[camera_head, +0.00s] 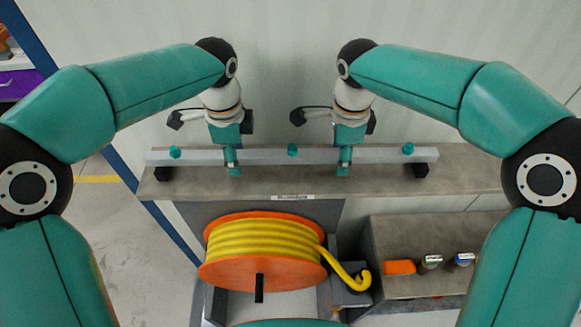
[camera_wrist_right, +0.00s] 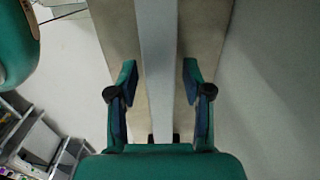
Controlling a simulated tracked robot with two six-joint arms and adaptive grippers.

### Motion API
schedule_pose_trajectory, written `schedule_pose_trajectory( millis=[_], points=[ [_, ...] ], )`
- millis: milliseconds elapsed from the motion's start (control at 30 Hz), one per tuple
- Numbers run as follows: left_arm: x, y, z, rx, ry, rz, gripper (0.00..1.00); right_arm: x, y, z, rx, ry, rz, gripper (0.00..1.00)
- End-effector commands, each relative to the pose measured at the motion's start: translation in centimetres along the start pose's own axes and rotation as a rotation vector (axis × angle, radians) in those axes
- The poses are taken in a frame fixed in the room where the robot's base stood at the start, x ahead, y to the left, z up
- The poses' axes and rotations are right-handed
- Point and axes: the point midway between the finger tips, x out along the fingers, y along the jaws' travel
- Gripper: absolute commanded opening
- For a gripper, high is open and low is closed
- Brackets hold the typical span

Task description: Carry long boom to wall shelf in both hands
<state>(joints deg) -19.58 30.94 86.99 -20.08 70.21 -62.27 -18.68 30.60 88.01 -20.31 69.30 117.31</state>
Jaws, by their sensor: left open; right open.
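The long boom (camera_head: 265,156) is a pale grey bar with several green knobs on it. It lies level along the wall shelf (camera_head: 462,170), with black rests under its two ends. My left gripper (camera_head: 232,166) is at the boom left of its middle, and its jaws are open. My right gripper (camera_head: 344,163) is open at the boom right of its middle. In the right wrist view the boom (camera_wrist_right: 158,60) runs between the two parted fingers of this gripper (camera_wrist_right: 159,82), with a gap on each side.
Below the shelf stands an orange reel (camera_head: 262,272) wound with yellow hose. A grey bench (camera_head: 385,240) at the lower right holds an orange block (camera_head: 399,267) and small bottles. The pale wall (camera_head: 290,60) is close behind the shelf. The floor at left is clear.

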Motion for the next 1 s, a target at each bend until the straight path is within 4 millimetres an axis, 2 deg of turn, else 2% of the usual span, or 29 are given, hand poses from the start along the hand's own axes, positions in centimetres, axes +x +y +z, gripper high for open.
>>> schedule_pose_trajectory(
  millis=[167, 267, 600, 700, 867, 1000],
  points=[
    [-0.9, -0.1, 0.0, 0.000, 0.000, -0.002, 0.50, 0.0, 0.0, 0.0, 0.000, 0.000, 0.000, 0.50],
    [-2.2, -0.1, -0.1, 0.000, 0.001, -0.004, 0.50, 0.0, 0.0, 0.0, 0.000, 0.000, 0.000, 0.50],
    [-8.9, -0.1, -0.1, 0.000, 0.002, -0.003, 0.50, 0.0, 0.0, 0.0, 0.000, 0.000, 0.000, 0.50],
    [-10.3, -0.1, -0.1, 0.000, 0.001, -0.002, 0.50, 0.0, 0.0, 0.0, 0.000, 0.000, 0.000, 0.50],
    [-11.6, -0.1, 0.0, 0.001, 0.000, 0.000, 0.50, -0.1, 0.0, 0.0, 0.000, 0.000, -0.001, 0.50],
    [-11.9, -0.1, 0.0, 0.000, 0.000, 0.001, 0.50, -1.1, -0.1, 0.0, 0.000, 0.000, -0.003, 0.50]
  ],
)
